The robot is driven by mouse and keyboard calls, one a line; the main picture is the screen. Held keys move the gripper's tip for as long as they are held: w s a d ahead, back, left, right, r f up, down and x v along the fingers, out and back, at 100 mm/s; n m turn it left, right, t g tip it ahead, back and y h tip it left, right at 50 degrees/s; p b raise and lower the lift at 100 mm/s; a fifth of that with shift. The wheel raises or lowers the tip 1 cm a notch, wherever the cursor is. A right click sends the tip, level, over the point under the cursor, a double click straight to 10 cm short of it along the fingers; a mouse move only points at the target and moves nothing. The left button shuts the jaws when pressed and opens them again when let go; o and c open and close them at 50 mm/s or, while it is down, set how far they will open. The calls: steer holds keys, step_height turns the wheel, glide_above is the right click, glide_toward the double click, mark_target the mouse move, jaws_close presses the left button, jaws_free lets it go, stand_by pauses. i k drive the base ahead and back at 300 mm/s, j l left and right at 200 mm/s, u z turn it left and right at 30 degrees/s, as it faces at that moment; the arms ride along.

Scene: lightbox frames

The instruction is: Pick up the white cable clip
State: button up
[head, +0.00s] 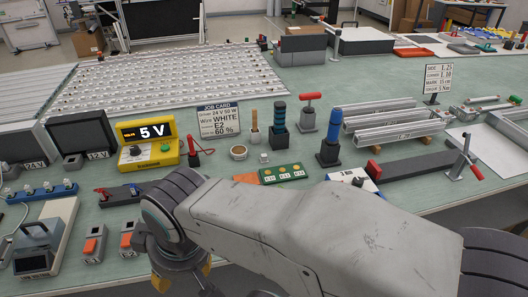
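A small white piece (264,157) sits on the green bench just right of a round brown dish; it is the likeliest cable clip, but it is too small to make out its shape. My grey arm crosses the front of the picture from the right and bends downward at the left. The end of the arm with my gripper (182,280) hangs low at the bottom edge, well in front of and below the white piece. Yellow parts show there, but the fingers are mostly hidden or cut off, so I cannot see whether it is open or holds anything.
The brown dish (239,152), a green board with round contacts (284,174) and a yellow 5 V supply (149,146) surround the white piece. Upright tools, including a blue-handled one (330,146), stand to its right. A job card (219,120) stands behind.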

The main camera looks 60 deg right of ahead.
mark_target(263, 160)
steer(key=z, duration=1.7)
steer(key=l+u, duration=0.3)
steer(key=l, duration=0.2)
